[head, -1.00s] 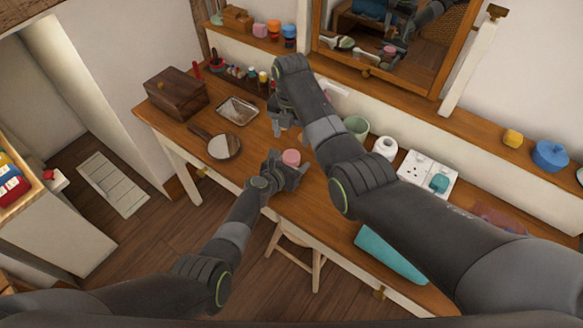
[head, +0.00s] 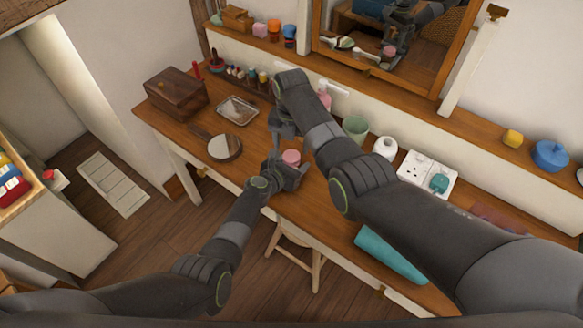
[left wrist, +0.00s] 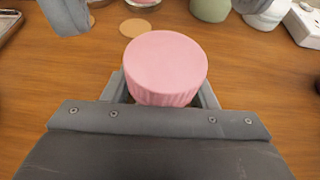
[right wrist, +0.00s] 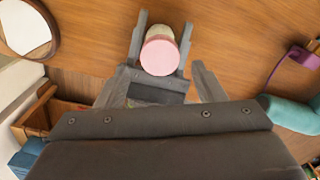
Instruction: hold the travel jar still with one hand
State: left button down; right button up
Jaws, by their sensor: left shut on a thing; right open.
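The travel jar has a ribbed pink lid (head: 291,157) and stands at the front edge of the wooden table. My left gripper (head: 288,170) is shut around it. In the left wrist view the pink lid (left wrist: 165,62) sits upright between the fingers, and the jar's lower body is hidden. In the right wrist view the lid (right wrist: 159,57) is seen from above, with part of a pale body. My right gripper (head: 282,132) is open and empty, just behind and above the jar.
A hand mirror (head: 222,147), a metal tray (head: 237,110) and a wooden box (head: 176,92) are to the left. A green cup (head: 355,127), white roll (head: 386,147) and socket panel (head: 416,170) are to the right. A stool (head: 296,247) stands under the front edge.

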aim_at(292, 156)
jog(key=shift+f, duration=2.05)
jog(key=c, duration=1)
jog(key=m, duration=0.7)
jog(key=o, duration=1.1)
